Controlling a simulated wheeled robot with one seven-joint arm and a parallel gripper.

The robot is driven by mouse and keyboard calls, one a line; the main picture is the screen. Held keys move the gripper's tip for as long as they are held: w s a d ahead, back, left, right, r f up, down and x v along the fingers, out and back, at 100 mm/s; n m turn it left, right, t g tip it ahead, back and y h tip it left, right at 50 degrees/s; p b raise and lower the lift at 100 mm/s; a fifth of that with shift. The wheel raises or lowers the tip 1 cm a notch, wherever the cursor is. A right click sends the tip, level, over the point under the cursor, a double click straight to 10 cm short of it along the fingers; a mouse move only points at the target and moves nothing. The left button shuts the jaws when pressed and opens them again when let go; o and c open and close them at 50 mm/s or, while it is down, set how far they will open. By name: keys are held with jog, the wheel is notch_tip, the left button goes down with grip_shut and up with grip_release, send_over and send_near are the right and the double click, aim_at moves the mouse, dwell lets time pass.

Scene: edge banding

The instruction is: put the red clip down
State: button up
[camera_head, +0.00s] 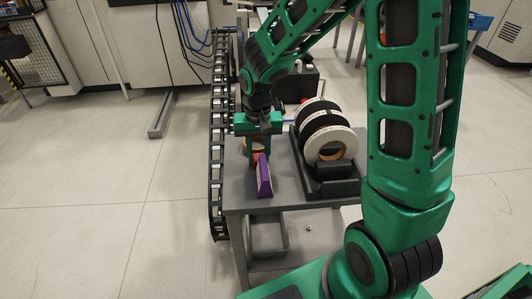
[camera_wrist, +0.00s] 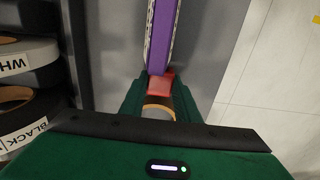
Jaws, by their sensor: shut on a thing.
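The red clip (camera_wrist: 162,84) is between the fingers of my gripper (camera_wrist: 158,100) in the wrist view. In the head view my gripper (camera_head: 258,150) points down over the grey table, and a little of the red clip (camera_head: 256,158) shows at its fingertips. My gripper is shut on the clip. A long purple piece (camera_wrist: 162,35) lies right against the clip in the wrist view; I cannot tell if they are joined. The purple piece (camera_head: 264,180) also shows in the head view, in front of the fingers. The clip's underside is hidden.
Black and white rolls (camera_head: 331,144) stand in a dark holder (camera_head: 335,183) to the right on the grey table (camera_head: 236,194). A tan ring (camera_wrist: 158,112) shows between the fingers. A conveyor track (camera_head: 217,150) runs along the table's left side. The table's front-left corner is bare.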

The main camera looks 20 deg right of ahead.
jog(key=shift+f, duration=0.15)
jog(key=o, duration=1.1)
notch_tip(320, 180, up, 12)
